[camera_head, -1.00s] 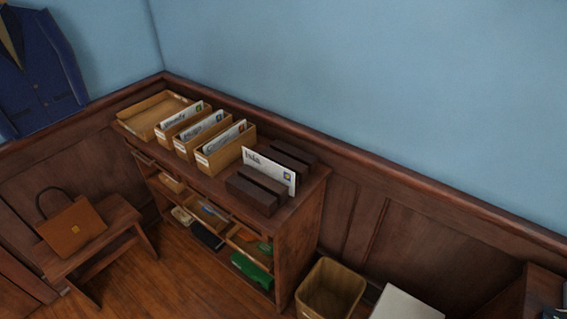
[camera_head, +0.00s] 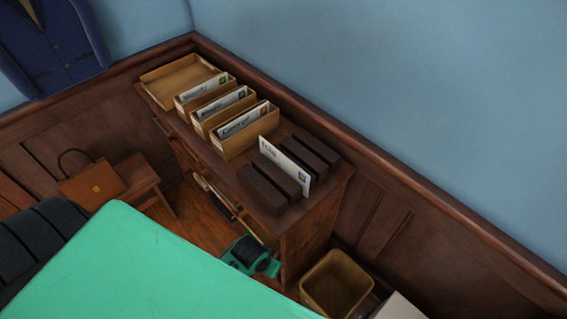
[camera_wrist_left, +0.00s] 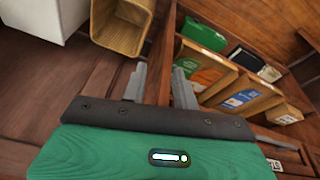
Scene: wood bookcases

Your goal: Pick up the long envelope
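The long envelope (camera_head: 285,166) is white with writing and a small stamp. It stands upright in a slot of the dark wooden holder (camera_head: 268,187) at the right end of the cabinet top. My left arm comes in from the left in the head view, and its green and black wrist end (camera_head: 250,257) is low in front of the cabinet, below and apart from the envelope. In the left wrist view my left gripper (camera_wrist_left: 159,82) has two grey fingers apart with nothing between them. The envelope is not seen in that view. My right gripper is not in view.
A second dark holder block (camera_head: 317,151) stands behind the envelope. Three wooden boxes of envelopes (camera_head: 244,131) and an empty tray (camera_head: 180,81) fill the left of the cabinet top. Open compartments (camera_wrist_left: 240,95) lie below. A wastebasket (camera_head: 336,284) stands at the cabinet's right.

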